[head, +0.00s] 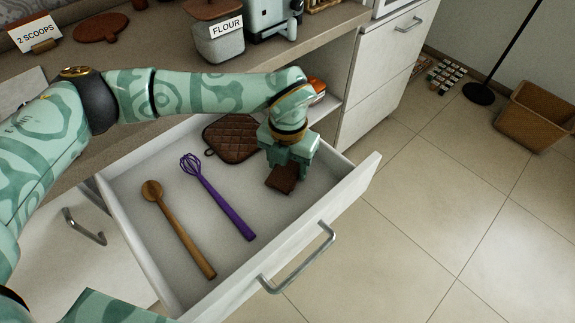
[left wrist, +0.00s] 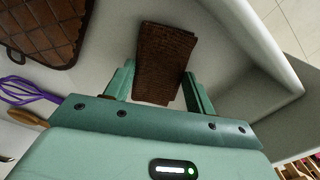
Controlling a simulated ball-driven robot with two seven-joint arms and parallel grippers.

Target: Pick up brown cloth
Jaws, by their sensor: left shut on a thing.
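The brown cloth (head: 284,179) is a small folded dark brown piece in the right part of the open drawer (head: 250,262). My left gripper (head: 288,164) reaches down into the drawer over it and is shut on it. In the left wrist view the cloth (left wrist: 165,60) lies between the two fingers of the gripper (left wrist: 158,88) and sticks out beyond them. I cannot tell whether the cloth still touches the drawer floor. My right gripper is not in view.
The drawer also holds a quilted brown pot holder (head: 232,138), a purple whisk (head: 220,200) and a wooden spoon (head: 180,232). The drawer's walls stand close around the gripper. The counter (head: 160,52) above carries a flour canister (head: 214,35).

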